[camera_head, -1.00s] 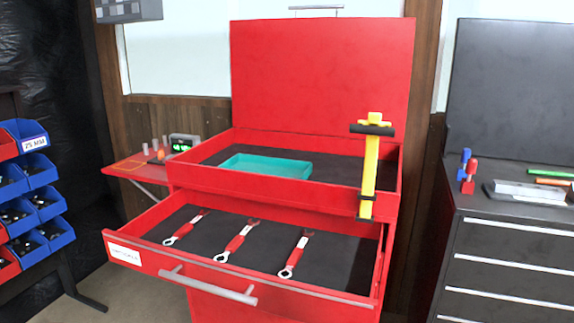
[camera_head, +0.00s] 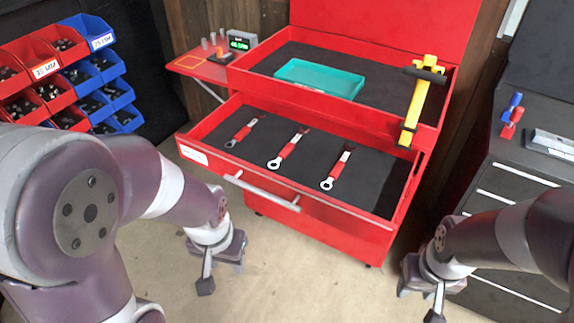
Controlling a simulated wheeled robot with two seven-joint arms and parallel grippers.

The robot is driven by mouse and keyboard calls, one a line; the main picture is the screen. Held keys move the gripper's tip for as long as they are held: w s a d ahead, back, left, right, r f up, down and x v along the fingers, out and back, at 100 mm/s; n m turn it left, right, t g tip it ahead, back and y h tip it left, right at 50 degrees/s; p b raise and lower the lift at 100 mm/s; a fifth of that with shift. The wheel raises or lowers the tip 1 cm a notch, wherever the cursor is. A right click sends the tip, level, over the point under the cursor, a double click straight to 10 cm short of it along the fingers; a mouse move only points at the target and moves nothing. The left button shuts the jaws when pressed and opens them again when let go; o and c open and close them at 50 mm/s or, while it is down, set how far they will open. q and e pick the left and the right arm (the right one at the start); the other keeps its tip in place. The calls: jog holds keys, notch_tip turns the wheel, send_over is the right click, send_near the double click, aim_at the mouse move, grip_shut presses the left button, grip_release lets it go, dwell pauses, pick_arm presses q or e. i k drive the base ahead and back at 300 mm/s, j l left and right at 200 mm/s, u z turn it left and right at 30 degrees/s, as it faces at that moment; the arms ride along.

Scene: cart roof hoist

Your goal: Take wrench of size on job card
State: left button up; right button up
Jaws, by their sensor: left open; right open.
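Three red-handled wrenches lie apart in the open drawer (camera_head: 375,187) of the red tool cart: a left wrench (camera_head: 244,131), a middle wrench (camera_head: 288,150) and a right wrench (camera_head: 338,167). Their size marks are too small to read, and I cannot make out a job card. My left gripper (camera_head: 222,268) is open and empty, low in front of the drawer at its left. My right gripper (camera_head: 420,298) is open and empty, low near the cart's front right corner.
A teal tray (camera_head: 320,78) and a yellow-and-black tool (camera_head: 418,100) are on the cart top. A red side shelf holds a small green display (camera_head: 239,44). Red and blue bins (camera_head: 112,90) stand left; a dark drawer cabinet (camera_head: 512,185) stands right.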

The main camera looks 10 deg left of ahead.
aim_at(244, 132)
jog(key=z, duration=2)
jog(key=j+u, duration=0.1)
jog(key=u, duration=0.35)
jog(key=i+u, duration=0.1)
jog(key=u, duration=0.4)
jog(key=j+u, duration=0.1)
jog(key=u, duration=0.35)
jog(key=i+u, duration=0.15)
jog(key=u, duration=0.8)
jog(key=i+l, duration=0.05)
